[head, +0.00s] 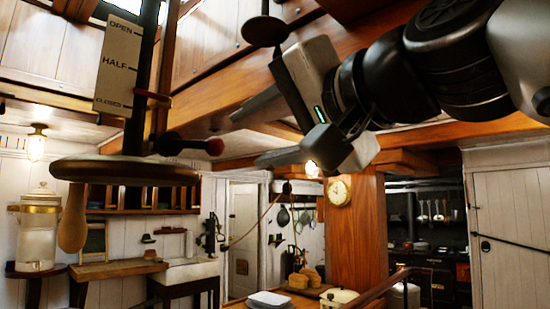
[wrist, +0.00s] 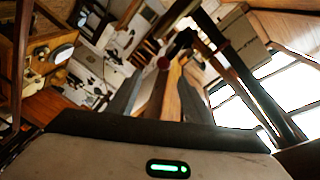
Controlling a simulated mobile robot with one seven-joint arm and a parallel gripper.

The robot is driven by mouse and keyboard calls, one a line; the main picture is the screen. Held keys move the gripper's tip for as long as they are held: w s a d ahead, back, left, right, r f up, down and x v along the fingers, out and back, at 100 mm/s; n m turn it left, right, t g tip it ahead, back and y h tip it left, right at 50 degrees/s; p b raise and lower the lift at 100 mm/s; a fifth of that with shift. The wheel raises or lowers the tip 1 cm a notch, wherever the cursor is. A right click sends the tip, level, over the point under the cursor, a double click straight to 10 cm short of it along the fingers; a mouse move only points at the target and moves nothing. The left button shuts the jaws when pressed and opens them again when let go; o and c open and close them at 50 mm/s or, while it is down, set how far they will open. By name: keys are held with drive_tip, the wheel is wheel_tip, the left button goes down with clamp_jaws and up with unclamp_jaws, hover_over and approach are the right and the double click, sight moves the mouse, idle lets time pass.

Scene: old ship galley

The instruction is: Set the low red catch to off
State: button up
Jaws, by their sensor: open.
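The low red catch (head: 214,147) is a short dark lever with a dull red knob at its right end and a round black hub at its left. It sits just above a round wooden wheel, beside a dark upright shaft. My gripper (head: 245,140) is open and empty, its fingers pointing left toward the red knob. The knob appears a little beyond the fingertips, apart from them. In the wrist view, the red knob (wrist: 163,62) shows between the two open fingers (wrist: 162,78). No off marking is readable.
The wooden wheel (head: 125,170) has a hanging handle (head: 72,218). A placard (head: 118,62) reading OPEN, HALF, CLOSED hangs above, beside a reddish pointer (head: 152,95). A black disc-shaped knob (head: 264,31) stands above my gripper. A wooden post (head: 357,235) rises below my arm.

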sight(207, 150)
drive_tip(key=p+x, duration=0.1)
drive_tip(key=x, duration=0.4)
drive_tip(key=p+x, duration=0.1)
drive_tip(key=x, duration=0.5)
drive_tip(key=r+p+x, duration=0.1)
drive_tip(key=x, duration=0.5)
drive_tip(key=shift+a+p, duration=0.15)
drive_tip(key=shift+p, duration=0.15)
clamp_jaws()
